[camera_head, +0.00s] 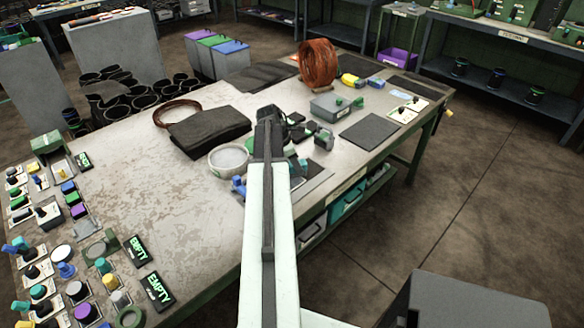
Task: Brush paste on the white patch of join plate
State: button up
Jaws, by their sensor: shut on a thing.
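My gripper (269,125) is at the dark end of my white arm, over the middle of the table. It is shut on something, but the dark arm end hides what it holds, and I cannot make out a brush. A round pale tub (228,160) with a light grey top stands just left of my gripper; whether it holds the paste is unclear. No join plate with a white patch can be picked out for sure. My arm covers part of the table and the small items beside it.
A dark folded cloth (207,132) lies behind the tub. A copper coil (318,64), a grey box (335,104) and a dark mat (369,131) are towards the far right. Many coloured knobs and EMPTY signs (158,289) fill the left end. The table's left middle is bare.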

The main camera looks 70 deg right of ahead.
jog(key=shift+s+d+r, duration=0.1)
jog(key=shift+d, duration=0.15)
jog(key=shift+w+a, duration=0.3)
jog(key=shift+a, duration=0.4)
jog(key=shift+w+a, duration=0.3)
jog(key=shift+a, duration=0.35)
jog(key=shift+w+a, duration=0.8)
jog(key=shift+a, duration=0.8)
jog(key=shift+w+a, duration=0.75)
jog(key=shift+a, duration=0.8)
jog(key=shift+w+a, duration=0.8)
jog(key=shift+a, duration=0.8)
jog(key=shift+r, duration=0.1)
notch_tip(320, 180, up, 6)
jog(key=p, duration=0.6)
